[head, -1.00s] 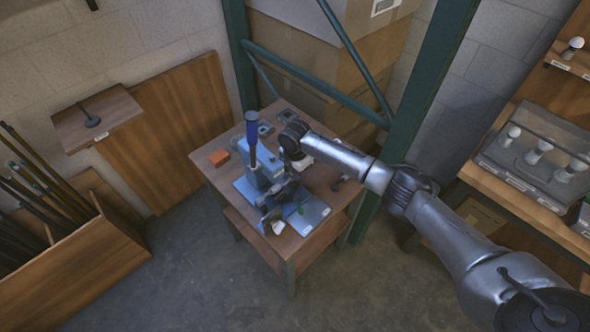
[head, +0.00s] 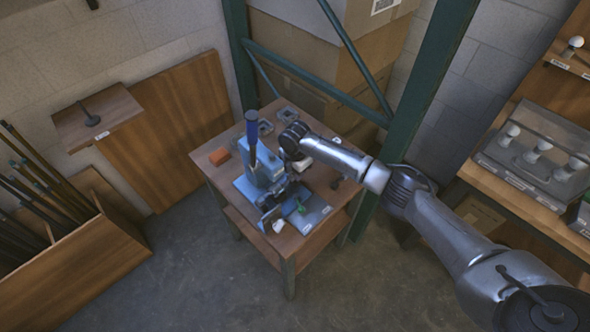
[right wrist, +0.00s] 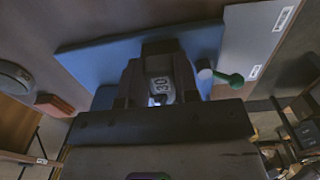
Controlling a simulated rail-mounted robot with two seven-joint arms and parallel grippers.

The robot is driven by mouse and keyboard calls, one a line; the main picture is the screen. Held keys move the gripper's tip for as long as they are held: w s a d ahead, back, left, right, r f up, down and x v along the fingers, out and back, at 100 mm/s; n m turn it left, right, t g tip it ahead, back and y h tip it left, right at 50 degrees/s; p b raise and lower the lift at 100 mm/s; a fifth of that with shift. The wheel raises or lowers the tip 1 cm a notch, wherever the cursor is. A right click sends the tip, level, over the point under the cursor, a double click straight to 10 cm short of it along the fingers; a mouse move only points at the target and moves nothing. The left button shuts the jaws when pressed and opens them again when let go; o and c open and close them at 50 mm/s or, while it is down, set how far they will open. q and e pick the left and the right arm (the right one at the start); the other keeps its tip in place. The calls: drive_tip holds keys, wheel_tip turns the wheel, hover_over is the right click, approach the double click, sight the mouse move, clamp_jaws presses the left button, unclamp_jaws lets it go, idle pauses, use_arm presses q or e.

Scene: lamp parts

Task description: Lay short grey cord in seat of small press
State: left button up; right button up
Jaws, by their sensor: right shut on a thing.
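The small press (head: 256,172) is a blue body with a tall dark-blue handle (head: 251,135). It stands on a blue plate on the small wooden table. My right gripper (head: 274,200) is low over the plate at the press's front. In the right wrist view my right gripper (right wrist: 158,98) is shut on a small grey piece marked 30 (right wrist: 160,86), which looks like the short grey cord. Most of the cord is hidden by the fingers, and I cannot tell whether it touches the press's seat. My left gripper is out of view.
A green-handled part (head: 301,208) and a white piece (head: 278,226) lie near the table's front edge. An orange block (head: 219,156) is left of the press. A green metal post (head: 412,125) rises right of the table. Shelves with bulbs stand at far right.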

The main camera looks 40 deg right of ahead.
drive_tip(key=o, duration=1.1)
drive_tip(key=shift+c, duration=0.2)
drive_tip(key=shift+r, duration=0.35)
wheel_tip(320, 180, up, 13)
drive_tip(key=p, duration=0.1)
